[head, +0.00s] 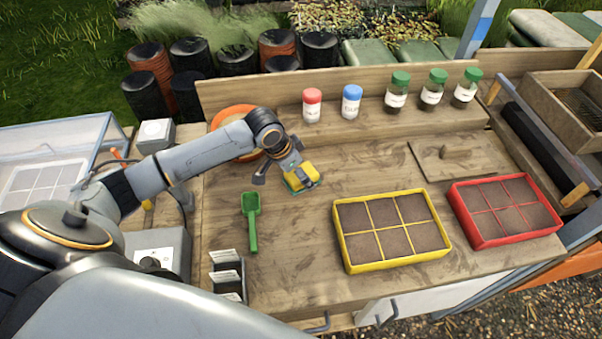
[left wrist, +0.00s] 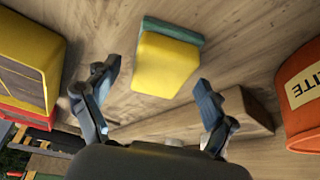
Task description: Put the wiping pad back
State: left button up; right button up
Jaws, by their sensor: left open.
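The wiping pad, a yellow block on a teal base, sits on the wooden bench top; it shows in the head view (head: 301,177) and in the left wrist view (left wrist: 165,62). My left gripper (head: 284,178) is at the pad in the head view and partly covers that area. In the left wrist view, my left gripper (left wrist: 157,75) is open, with its fingers spread on either side and the pad lying ahead between and beyond them. I cannot tell whether a finger touches it. My right gripper is not in view.
A green scoop (head: 251,220) lies left of the pad. A yellow seed tray (head: 345,250) and red tray (head: 470,235) stand to the right. An orange tub (head: 226,115) is behind my arm. Several jars stand on the back ledge (head: 380,125). Bench between scoop and yellow tray is clear.

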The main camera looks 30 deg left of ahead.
pick_arm(q)
jog(key=v, duration=1)
jog(key=shift+s+r+b, duration=0.2)
jog(key=shift+r+b, duration=0.15)
jog(key=shift+b, duration=0.05)
jog(key=shift+a, duration=0.1)
